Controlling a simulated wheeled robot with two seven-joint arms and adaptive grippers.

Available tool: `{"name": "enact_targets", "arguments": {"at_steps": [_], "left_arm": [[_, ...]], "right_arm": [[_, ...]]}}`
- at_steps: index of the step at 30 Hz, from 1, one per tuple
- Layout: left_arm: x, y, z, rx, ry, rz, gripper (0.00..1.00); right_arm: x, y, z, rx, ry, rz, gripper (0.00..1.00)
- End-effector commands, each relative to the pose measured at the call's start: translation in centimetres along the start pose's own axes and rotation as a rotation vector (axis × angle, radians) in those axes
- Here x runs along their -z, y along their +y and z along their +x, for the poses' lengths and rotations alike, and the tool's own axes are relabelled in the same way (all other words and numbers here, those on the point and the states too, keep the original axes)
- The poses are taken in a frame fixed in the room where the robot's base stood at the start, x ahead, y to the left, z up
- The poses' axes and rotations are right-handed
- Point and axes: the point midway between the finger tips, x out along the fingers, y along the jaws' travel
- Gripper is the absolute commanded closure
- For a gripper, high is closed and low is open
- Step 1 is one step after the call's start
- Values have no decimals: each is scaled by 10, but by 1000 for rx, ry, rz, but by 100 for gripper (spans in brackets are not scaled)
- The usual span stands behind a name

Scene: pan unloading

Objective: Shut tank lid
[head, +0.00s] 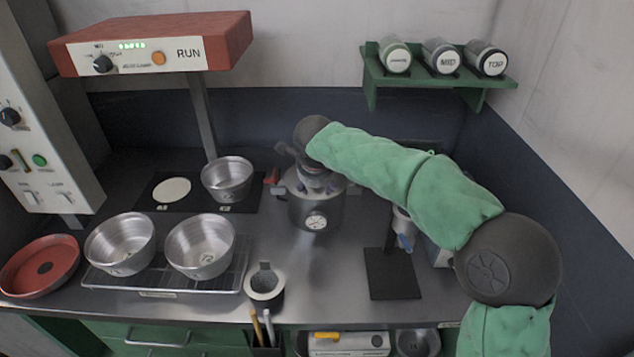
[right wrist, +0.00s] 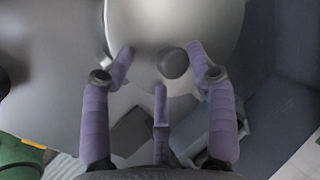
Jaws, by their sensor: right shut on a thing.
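The tank (head: 303,214) is a round metal vessel with a dial on its front, at the back middle of the counter in the head view. My right gripper (head: 318,184) is over its top, and my green-sleeved right arm reaches in from the right. In the right wrist view, a smooth silver lid (right wrist: 180,22) with a dark round knob (right wrist: 173,63) lies at the tips of my purple-padded fingers (right wrist: 160,58). The gripper is shut on the lid; the exact contact is blurred. The gripper hides most of the tank's top in the head view. My left gripper is out of view.
Two metal bowls (head: 120,244) stand on a wire rack (head: 150,287) at left, beside a red pan (head: 40,265). Another bowl (head: 228,180) is left of the tank. A grey cup (head: 264,287) stands in front. A dark stand (head: 392,274) is at right.

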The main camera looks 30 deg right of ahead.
Motion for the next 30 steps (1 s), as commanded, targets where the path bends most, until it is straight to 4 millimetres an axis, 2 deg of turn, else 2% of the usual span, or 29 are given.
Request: {"name": "enact_targets", "arguments": {"at_steps": [9,15,21,30], "left_arm": [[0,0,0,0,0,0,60],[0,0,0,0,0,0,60],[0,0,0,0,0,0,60],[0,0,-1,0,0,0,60]], "right_arm": [[-1,-2,-69,11,-10,4,56],[1,-2,-99,14,-9,7,56],[2,-3,-111,15,-8,9,56],[2,-3,-112,16,-8,9,56]]}}
